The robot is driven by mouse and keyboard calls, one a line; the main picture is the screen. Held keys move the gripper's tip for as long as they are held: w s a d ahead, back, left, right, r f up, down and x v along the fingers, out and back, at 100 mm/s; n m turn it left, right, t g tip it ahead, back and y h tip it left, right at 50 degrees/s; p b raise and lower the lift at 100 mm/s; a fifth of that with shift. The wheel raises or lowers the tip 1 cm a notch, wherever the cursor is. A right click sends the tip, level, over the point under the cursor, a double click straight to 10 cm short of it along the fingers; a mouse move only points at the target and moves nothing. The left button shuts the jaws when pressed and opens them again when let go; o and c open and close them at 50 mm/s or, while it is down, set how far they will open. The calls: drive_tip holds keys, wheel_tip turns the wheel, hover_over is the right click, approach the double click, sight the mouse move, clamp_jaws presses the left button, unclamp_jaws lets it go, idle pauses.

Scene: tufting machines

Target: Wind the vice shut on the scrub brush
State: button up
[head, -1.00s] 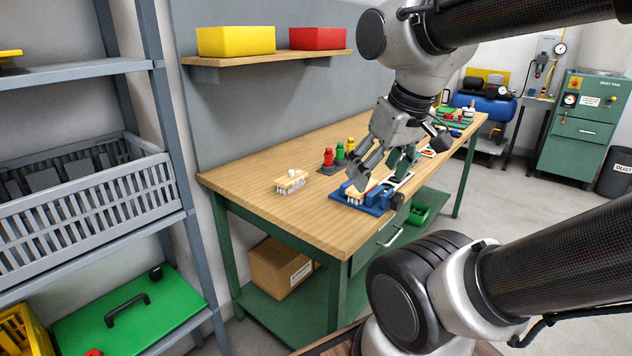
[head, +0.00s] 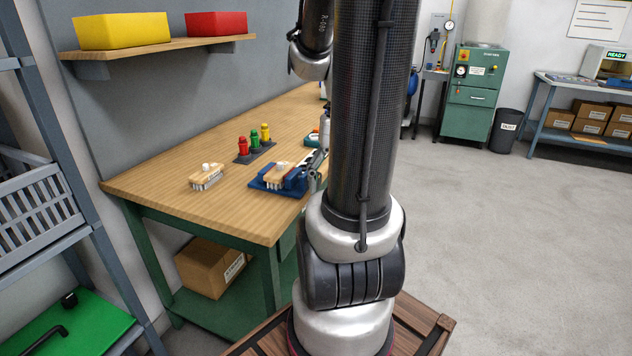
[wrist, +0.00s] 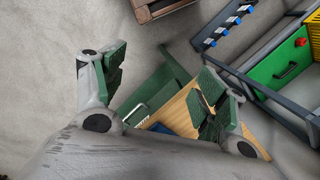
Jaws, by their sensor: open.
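The blue vice (head: 262,184) sits near the front edge of the wooden bench (head: 160,165) in the head view. A scrub brush (head: 279,170) with a pale wooden back and a white knob sits in it, bristles down. I cannot tell whether the jaws touch the brush. My arm hides the gripper in the head view.
A second brush (head: 207,176) lies left of the vice. Red, green and yellow bottles (head: 254,145) stand in a dark holder behind. A wall shelf (head: 160,52) holds yellow and red boxes. Grey racking (head: 100,225) stands at left; open floor (head: 510,230) is at right.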

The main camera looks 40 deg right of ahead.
drive_tip(key=w+d+f+m+t+y, duration=0.1)
drive_tip(key=d+f+m+t+y, duration=0.25)
drive_tip(key=f+m, duration=0.4)
drive_tip(key=w+d+f+m+t+y, duration=0.1)
drive_tip(key=d+f+m+t+y, duration=0.2)
drive_tip(key=f+m+t+y, duration=0.35)
drive_tip(key=w+d+r+m+t+h, duration=0.2)
drive_tip(key=w+d+m+t+h, duration=0.4)
drive_tip(key=w+d, duration=0.35)
drive_tip(key=shift+t+y, duration=0.5)
drive_tip(key=x, duration=0.7)
drive_tip(key=shift+a+f, duration=0.1)
drive_tip(key=shift+f, duration=0.05)
drive_tip(key=shift+c, duration=0.3)
drive_tip(key=c, duration=1)
